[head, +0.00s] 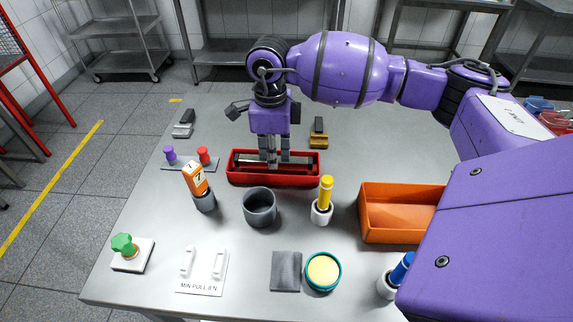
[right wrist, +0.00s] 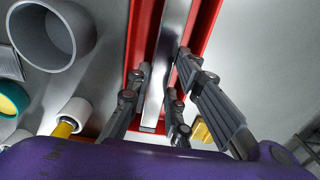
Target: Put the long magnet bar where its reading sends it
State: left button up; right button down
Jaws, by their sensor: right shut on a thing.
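The long magnet bar (right wrist: 168,50) is silver and lies lengthwise within the narrow red tray (head: 275,182), which also shows in the right wrist view (right wrist: 202,30). My right gripper (head: 274,160) points down into this tray. In the right wrist view its fingers (right wrist: 157,115) stand on both sides of the bar and are shut on it. The bar appears low between the tray walls; whether it touches the tray floor is hard to tell. My left gripper is not in view.
A plate reading "MIN PULL 8 N" (head: 203,287) has two white handles. A grey cup (head: 260,208), a yellow-handled tool (head: 326,190), an orange-and-white marked block (head: 195,178) and an orange bin (head: 390,238) stand nearby. A green knob (head: 123,245) sits front left.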

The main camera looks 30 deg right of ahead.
jog(key=shift+f, duration=0.85)
jog(key=shift+f, duration=0.25)
jog(key=c, duration=1.9)
grip_release()
jog(key=shift+o, duration=0.2)
notch_tip(320, 180, up, 12)
jog(key=shift+r, duration=0.25)
jog(key=shift+f, duration=0.1)
